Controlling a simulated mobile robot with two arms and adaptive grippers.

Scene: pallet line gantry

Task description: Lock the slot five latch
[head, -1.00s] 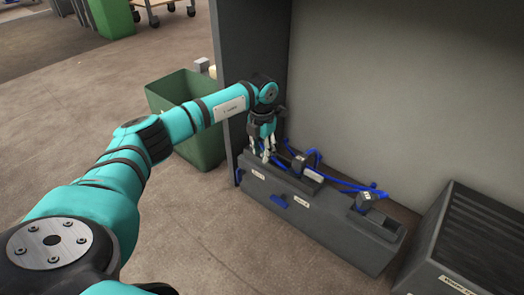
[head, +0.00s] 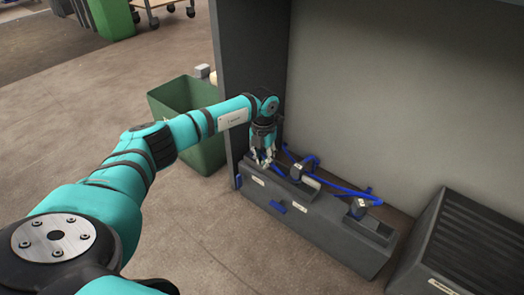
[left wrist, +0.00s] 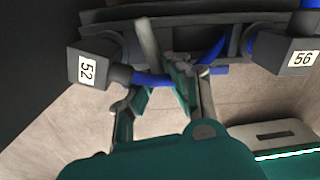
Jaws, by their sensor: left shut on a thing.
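A long dark grey rack (head: 322,232) lies along the floor of the grey bay. Blue parts and dark plug-like blocks sit along its top. My left gripper (head: 262,160) points down at the rack's left end. In the left wrist view my left gripper (left wrist: 165,85) sits between a dark block labelled 52 (left wrist: 87,69) and one labelled 56 (left wrist: 299,58). It is shut on a small part that its fingers mostly hide, seemingly the latch. A blue strip (left wrist: 152,79) shows beside the fingers. I cannot read a slot five label. My right gripper is not in view.
A green bin (head: 190,105) stands left of the bay's dark side wall (head: 250,60). A ribbed dark box (head: 455,245) with a label stands at the right. Floor in front is clear.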

